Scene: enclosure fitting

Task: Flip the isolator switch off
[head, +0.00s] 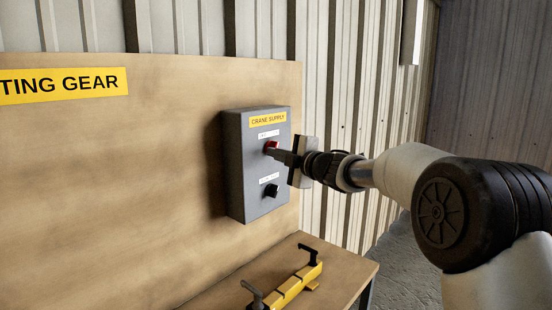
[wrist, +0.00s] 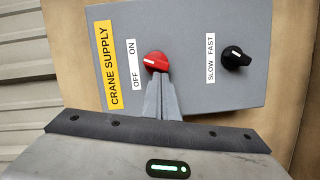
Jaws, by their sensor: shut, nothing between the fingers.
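The isolator switch is a red rotary knob (head: 271,146) on a grey box (head: 240,165) labelled CRANE SUPPLY. It also shows in the wrist view as a red knob (wrist: 155,60) beside a white OFF/ON label (wrist: 135,65). The knob has a short white mark on its left-lower side in that view; I cannot tell for sure which word it points to. My gripper (head: 277,153) is shut and empty. In the wrist view its fingertips (wrist: 159,77) are at the knob's lower edge. I cannot tell whether they touch it.
A black SLOW/FAST knob (head: 271,191) sits below the red one on the same box. The box hangs on a wooden board (head: 120,170). A yellow bar with black handles (head: 291,289) lies on the bench (head: 348,272) below.

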